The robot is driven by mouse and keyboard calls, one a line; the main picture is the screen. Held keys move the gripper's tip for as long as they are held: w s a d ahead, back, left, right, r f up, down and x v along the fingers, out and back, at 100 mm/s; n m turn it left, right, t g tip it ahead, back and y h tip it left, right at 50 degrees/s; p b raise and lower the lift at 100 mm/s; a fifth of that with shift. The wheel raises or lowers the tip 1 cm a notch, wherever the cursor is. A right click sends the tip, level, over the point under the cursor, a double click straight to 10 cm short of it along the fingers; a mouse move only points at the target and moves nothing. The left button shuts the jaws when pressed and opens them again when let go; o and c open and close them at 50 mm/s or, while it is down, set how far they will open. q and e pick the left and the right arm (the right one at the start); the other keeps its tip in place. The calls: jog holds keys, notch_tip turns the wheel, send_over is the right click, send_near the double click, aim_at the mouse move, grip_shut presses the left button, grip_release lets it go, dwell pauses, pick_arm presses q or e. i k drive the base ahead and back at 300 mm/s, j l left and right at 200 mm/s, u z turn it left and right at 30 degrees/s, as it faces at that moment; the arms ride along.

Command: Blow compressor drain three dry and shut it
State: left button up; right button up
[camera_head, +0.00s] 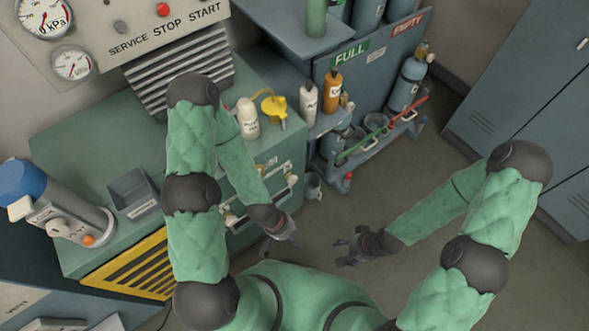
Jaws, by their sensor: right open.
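The compressor (285,146) is a green cabinet with pipework and small pale valve handles on its front. One handle (292,180) shows at the right end of the front and another (231,218) shows lower left. I cannot read which drain is number three, nor whether any is open. My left forearm covers part of the pipework. My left gripper (280,244) hangs in front of the compressor's lower front, apart from the visible handles; its fingers are too small to judge. My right gripper (350,254) is open and empty above the floor.
A small grey bucket (313,186) stands beside the compressor's right corner. A cylinder rack (330,66) is behind. Grey lockers (520,90) stand right; floor between is clear.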

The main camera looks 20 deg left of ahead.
aim_at(292, 180)
jog(key=k+u, duration=0.1)
jog(key=u, duration=0.3)
jog(key=k+j+u, duration=0.1)
jog(key=u, duration=0.3)
jog(key=k+j+u, duration=0.2)
jog(key=j, duration=0.2)
jog(key=j+u, duration=0.25)
jog(key=j, duration=0.15)
jog(key=k+j, duration=0.05)
